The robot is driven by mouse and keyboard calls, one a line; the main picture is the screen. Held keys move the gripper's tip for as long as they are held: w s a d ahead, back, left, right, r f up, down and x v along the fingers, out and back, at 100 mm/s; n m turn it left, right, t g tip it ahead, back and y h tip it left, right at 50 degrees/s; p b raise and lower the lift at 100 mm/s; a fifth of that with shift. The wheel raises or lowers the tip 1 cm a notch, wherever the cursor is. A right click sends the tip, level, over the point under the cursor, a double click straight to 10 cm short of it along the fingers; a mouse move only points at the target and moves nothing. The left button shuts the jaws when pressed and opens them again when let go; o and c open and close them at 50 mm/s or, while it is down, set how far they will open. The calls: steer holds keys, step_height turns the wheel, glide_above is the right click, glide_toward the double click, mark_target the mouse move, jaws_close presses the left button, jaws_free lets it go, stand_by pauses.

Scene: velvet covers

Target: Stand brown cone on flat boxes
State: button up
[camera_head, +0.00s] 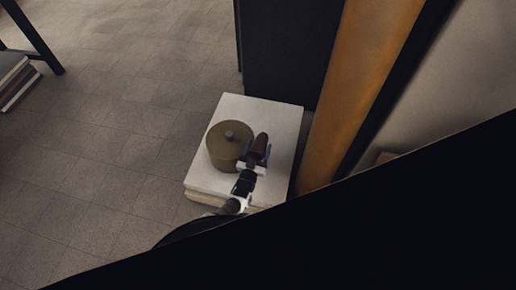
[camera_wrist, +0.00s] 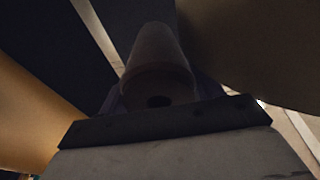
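The brown cone (camera_head: 262,143) is at the tip of my gripper (camera_head: 256,157) in the head view, over the right part of the flat boxes (camera_head: 279,114). In the wrist view the cone (camera_wrist: 157,60) points away from the camera, with a dark hole in its near end. The gripper's fingers (camera_wrist: 158,88) lie on both sides of it and appear shut on it. The flat boxes form a low pale stack on the floor. Whether the cone touches the top box cannot be told.
A round olive pot (camera_head: 225,153) with a grey knob stands on the boxes, close left of the cone; it fills the wrist view's upper right (camera_wrist: 245,50). A dark panel (camera_head: 290,50) and an orange post (camera_head: 350,95) stand behind and right. Open floor lies left.

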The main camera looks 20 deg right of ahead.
steer(key=o, duration=0.3)
steer(key=shift+r, duration=0.1)
